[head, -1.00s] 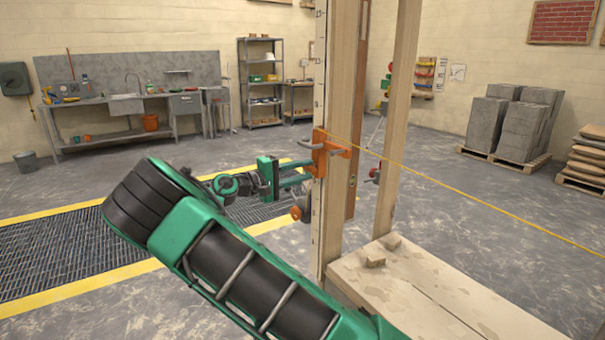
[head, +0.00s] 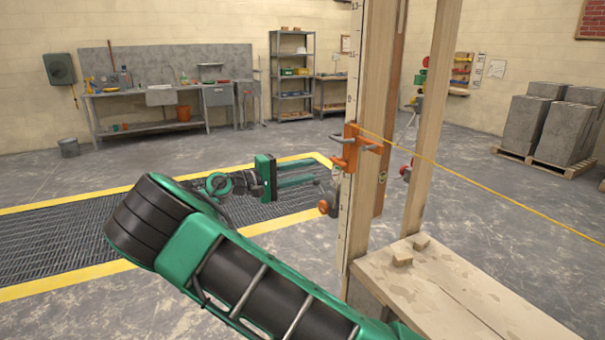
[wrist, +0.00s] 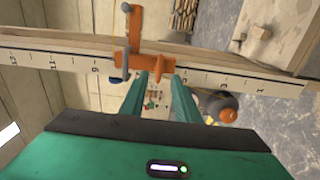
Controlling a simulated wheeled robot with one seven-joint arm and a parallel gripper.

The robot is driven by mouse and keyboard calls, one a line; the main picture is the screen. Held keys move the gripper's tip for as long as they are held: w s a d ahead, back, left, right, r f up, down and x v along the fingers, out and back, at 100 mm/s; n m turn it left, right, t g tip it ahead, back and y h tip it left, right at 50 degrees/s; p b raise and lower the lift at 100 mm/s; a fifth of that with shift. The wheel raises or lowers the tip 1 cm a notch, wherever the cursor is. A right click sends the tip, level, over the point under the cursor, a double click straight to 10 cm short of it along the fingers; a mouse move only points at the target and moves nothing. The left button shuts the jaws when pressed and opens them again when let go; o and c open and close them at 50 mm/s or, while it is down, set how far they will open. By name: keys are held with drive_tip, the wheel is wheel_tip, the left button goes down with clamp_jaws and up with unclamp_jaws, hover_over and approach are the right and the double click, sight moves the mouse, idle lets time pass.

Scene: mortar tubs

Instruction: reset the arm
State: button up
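My gripper (head: 318,170) is open and empty, with its two green fingers apart and pointing right in the head view. An orange clamp (head: 350,150) is fixed on the upright wooden board with scale marks (head: 350,215), to the right of the fingertips with a gap between. In the wrist view the fingers of my gripper (wrist: 157,80) point toward the orange clamp (wrist: 136,45), and nothing is held between them. A yellow line (head: 450,172) runs from the clamp off to the right.
A wooden bench top (head: 440,285) stands at the lower right beside the posts. An orange-ended knob (head: 328,206) sticks out left of the scale board, just below the fingers. A floor grate (head: 70,240) with yellow borders and open floor lie to the left.

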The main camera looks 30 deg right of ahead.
drive_tip(key=s+d+f+m+g+y, duration=0.2)
drive_tip(key=s+d+f+y, duration=0.25)
drive_tip(key=s+d, duration=0.4)
drive_tip(key=s+d+f+m+g+y, duration=0.25)
drive_tip(key=s+d+y, duration=0.25)
drive_tip(key=s+d, duration=0.35)
drive_tip(key=s+a+t+y, duration=0.1)
drive_tip(key=s+a+y, duration=0.2)
drive_tip(key=s, duration=0.6)
drive_tip(key=s+a+m+t+y, duration=0.1)
drive_tip(key=s+a+y, duration=0.1)
drive_tip(key=s+a, duration=0.3)
drive_tip(key=s+a+f+m+t+y, duration=0.1)
drive_tip(key=s+a, duration=0.4)
drive_tip(key=s, duration=0.8)
drive_tip(key=t+y, duration=0.1)
drive_tip(key=y, duration=0.1)
drive_tip(key=shift+s+y, duration=0.25)
drive_tip(key=shift+y, duration=0.1)
drive_tip(key=shift+f, duration=0.1)
drive_tip(key=shift+w+f, duration=0.25)
drive_tip(key=shift+w, duration=0.35)
